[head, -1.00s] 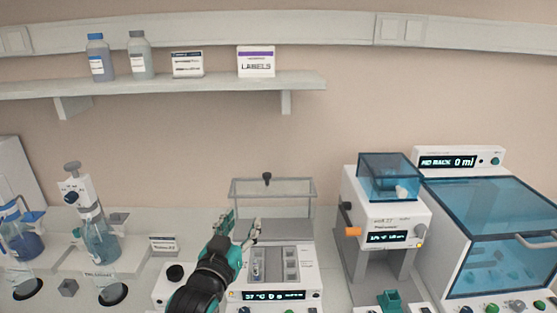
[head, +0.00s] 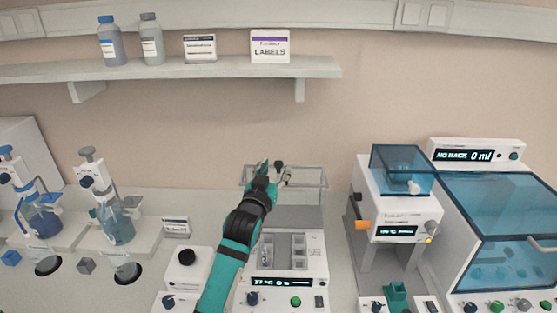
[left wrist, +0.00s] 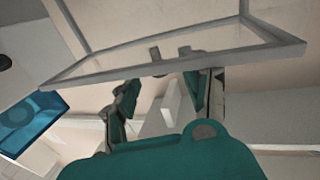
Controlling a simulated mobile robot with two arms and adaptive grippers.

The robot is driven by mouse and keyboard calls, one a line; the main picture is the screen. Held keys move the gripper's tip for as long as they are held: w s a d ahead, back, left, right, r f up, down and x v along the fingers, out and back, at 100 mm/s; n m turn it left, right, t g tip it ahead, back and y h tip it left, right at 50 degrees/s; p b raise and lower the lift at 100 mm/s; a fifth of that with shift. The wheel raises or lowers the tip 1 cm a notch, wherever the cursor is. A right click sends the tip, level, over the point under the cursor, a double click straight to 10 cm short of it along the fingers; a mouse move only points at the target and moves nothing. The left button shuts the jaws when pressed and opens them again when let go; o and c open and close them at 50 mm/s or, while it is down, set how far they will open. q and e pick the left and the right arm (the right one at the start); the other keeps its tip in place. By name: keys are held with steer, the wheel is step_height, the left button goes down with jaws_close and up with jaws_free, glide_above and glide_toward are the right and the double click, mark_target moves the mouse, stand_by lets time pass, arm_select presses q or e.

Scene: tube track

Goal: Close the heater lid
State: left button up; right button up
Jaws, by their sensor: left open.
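The heater (head: 313,263) is a white box with a lit display and a block with wells. Its clear, grey-framed lid (head: 312,186) stands raised at the back, with a dark knob (head: 279,164) at its top edge. My left gripper (head: 275,172) is up at the lid's top edge, its open fingers around or just beside the knob; I cannot tell if they touch it. In the left wrist view the lid's frame (left wrist: 110,62) crosses in front of the open fingers (left wrist: 162,98). My right gripper is not in view.
A blue-lidded machine (head: 400,203) and a larger one with a blue cover (head: 510,215) stand to the right. Bottle stations (head: 115,225) and a small label card (head: 176,227) are to the left. A wall shelf (head: 200,68) with bottles is above.

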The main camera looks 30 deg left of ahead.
mark_target(277, 166)
arm_select(q)
steer(key=shift+w+a+r, duration=0.1)
steer(key=shift+w+a, duration=0.05)
steer(key=shift+w, duration=0.5)
steer(key=shift+w+a, duration=0.1)
steer(key=shift+w, duration=0.5)
steer(key=shift+w+p, duration=0.3)
steer(key=shift+w, duration=0.05)
steer(key=shift+w+a, duration=0.1)
steer(key=shift+w, duration=0.1)
steer(key=shift+c, duration=0.5)
jaws_close()
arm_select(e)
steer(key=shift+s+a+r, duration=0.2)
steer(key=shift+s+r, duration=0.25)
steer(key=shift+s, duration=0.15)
arm_select(q)
steer(key=shift+f, duration=0.2)
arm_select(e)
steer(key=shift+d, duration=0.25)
